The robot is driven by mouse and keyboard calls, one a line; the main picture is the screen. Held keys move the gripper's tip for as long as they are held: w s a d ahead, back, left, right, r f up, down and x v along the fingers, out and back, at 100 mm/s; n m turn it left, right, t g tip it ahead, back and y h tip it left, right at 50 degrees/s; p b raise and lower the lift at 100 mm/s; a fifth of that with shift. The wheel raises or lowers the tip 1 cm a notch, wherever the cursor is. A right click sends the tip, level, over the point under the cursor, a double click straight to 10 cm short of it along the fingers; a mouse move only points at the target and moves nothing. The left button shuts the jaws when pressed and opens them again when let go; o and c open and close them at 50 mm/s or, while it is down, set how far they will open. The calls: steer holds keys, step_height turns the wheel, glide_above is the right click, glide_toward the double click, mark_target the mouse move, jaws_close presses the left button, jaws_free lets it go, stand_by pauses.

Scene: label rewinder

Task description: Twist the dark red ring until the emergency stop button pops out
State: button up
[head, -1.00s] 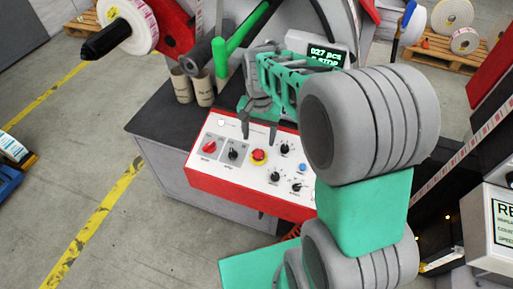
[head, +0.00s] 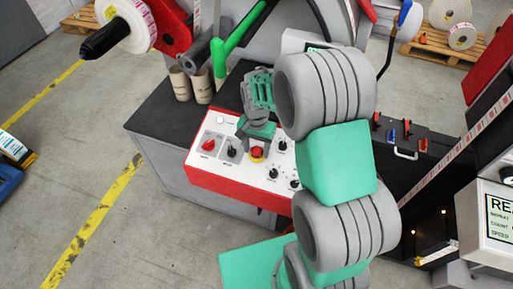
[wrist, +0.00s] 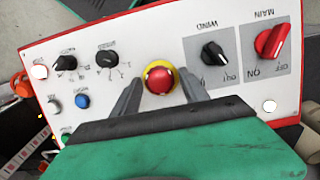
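The emergency stop button (wrist: 159,80) is a red knob on a yellow round base (wrist: 149,67), on the sloped white control panel (wrist: 130,30). The button also shows in the head view (head: 257,152). I cannot make out a separate dark red ring clearly, only darker red around the knob's edge. My gripper (wrist: 160,84) is open, with one grey finger on each side of the button. Small gaps seem to show between fingers and knob. In the head view, my gripper (head: 257,136) is just above and behind the button.
The red MAIN switch (wrist: 271,42) and black WIND knob (wrist: 214,53) sit on one side of the button. Black dials (wrist: 107,59) and a blue button (wrist: 82,101) sit on the other. Cardboard cores (head: 180,85) and a green bar (head: 220,60) stand behind the panel.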

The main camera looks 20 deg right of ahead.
jaws_close()
stand_by(0.3)
steer(key=shift+m, duration=0.4)
steer(key=shift+d+m+t+y+b, duration=0.1)
steer(key=shift+m+t+y+b, duration=0.3)
steer(key=shift+m+b, duration=0.65)
steer(key=m+t, duration=0.1)
steer(key=m, duration=0.4)
steer(key=shift+s+b, duration=0.15)
steer(key=shift+b, duration=0.2)
steer(key=shift+o, duration=1.2)
jaws_free()
steer(key=shift+r, duration=0.1)
